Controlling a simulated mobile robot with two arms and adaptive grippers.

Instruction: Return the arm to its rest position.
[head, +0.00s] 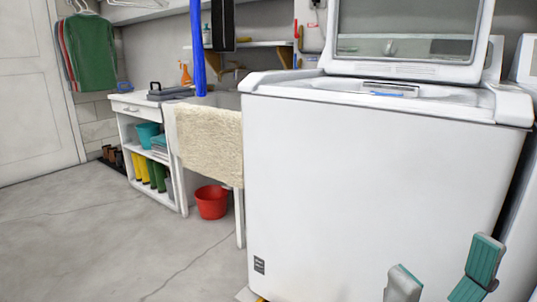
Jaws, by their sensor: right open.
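My right gripper (443,272) shows at the lower right edge of the head view, in front of the white washing machine. Its two fingers stand apart, with teal pads, and nothing shows between them. The rest of the right arm is below the picture. My left gripper is not in view.
The top-loading washing machine (345,190) with its lid raised fills the right side. A beige towel (208,145) hangs left of it, above a red bucket (211,202). A white shelf unit (126,150) stands farther left. The grey floor (90,240) at left is clear.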

